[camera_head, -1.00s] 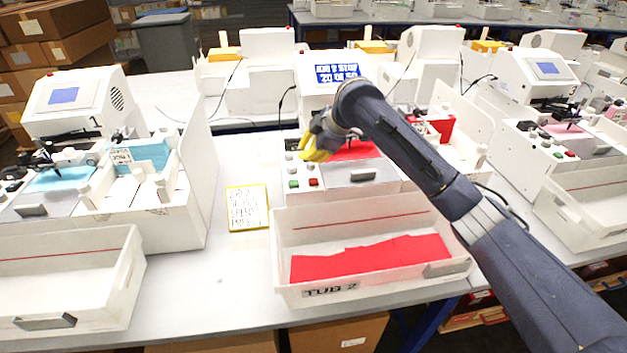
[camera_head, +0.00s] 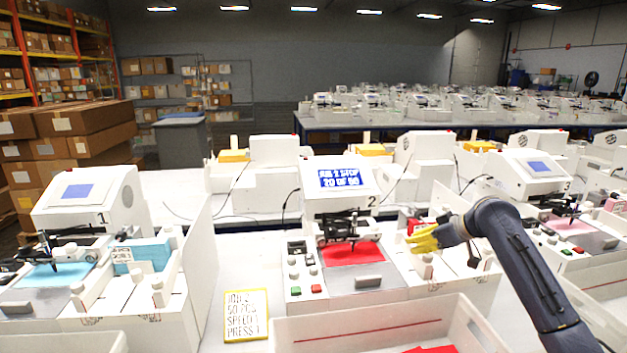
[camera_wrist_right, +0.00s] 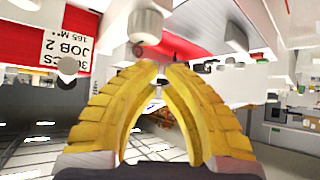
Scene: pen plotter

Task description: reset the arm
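My right gripper (camera_head: 422,240) has yellow fingers and hangs over the right part of plotter 2 (camera_head: 338,200), beside its red sheet (camera_head: 352,253). In the right wrist view its fingers (camera_wrist_right: 162,70) curve toward each other with a narrow gap between the tips and nothing held. My right arm (camera_head: 520,262) comes in from the lower right. My left arm and gripper are not in view. Plotter 2's screen (camera_head: 340,179) has white text on blue. Its green button (camera_head: 295,291) and red button (camera_head: 317,289) are left of the grey plate (camera_head: 368,282).
A white tub (camera_head: 385,322) stands in front of plotter 2, cut off below. A yellow-edged card (camera_head: 246,315) lies left of it. Plotter 1 (camera_head: 90,205) stands left and plotter 3 (camera_head: 535,175) right. The table around the card is clear.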

